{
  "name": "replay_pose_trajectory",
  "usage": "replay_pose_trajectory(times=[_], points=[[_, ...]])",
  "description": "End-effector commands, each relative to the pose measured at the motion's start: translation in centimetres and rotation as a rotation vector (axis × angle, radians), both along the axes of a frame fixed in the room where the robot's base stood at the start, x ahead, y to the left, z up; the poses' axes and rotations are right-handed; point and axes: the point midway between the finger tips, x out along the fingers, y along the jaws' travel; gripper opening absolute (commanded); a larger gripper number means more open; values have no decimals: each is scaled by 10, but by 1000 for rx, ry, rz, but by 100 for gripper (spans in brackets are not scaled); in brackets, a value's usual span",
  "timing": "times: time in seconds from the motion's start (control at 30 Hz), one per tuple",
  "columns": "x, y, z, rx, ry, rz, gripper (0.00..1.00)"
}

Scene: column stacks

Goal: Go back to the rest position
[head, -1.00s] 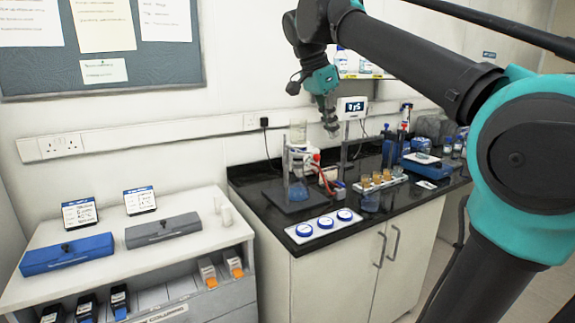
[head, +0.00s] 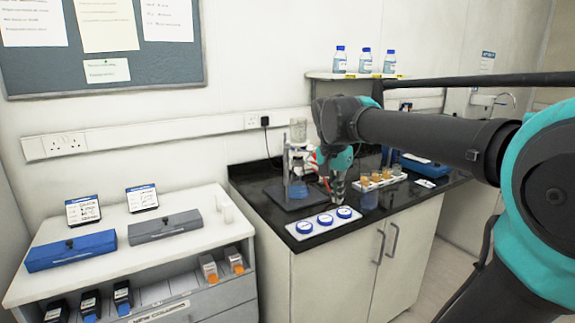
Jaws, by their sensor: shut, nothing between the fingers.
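My gripper (head: 338,190) points down over the black bench, just above and behind the white tray with the blue caps. Its fingers are small in the picture and look closed with nothing held. My arm reaches in from the right and hides part of the bench's back and the equipment there.
The black bench (head: 262,184) carries a stand with glassware (head: 298,160), a white tray with blue discs (head: 303,240) and a rack of amber vials (head: 376,182). A blue box (head: 70,253) and a grey box (head: 165,227) lie on the white cabinet. Bottles (head: 365,62) stand on a shelf.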

Motion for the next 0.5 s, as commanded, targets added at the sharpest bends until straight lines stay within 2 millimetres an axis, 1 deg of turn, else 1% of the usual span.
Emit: replay_pose_trajectory(times=[0.03,0.07,0.1,0.17,0.2,0.27,0.3,0.37,0.4,0.5], points=[[-6,-7,-29,8,-2,50,0],[-10,-11,-45,9,-3,86,0],[-15,-15,-65,14,-7,134,0],[-25,-22,-96,16,-13,205,0],[-33,-26,-115,18,-19,252,0],[-47,-32,-144,17,-30,322,0],[-57,-36,-162,16,-37,368,0],[-73,-40,-187,12,-52,435,0],[-84,-43,-203,6,-60,476,0],[-109,-48,-233,-6,-80,564,0]])
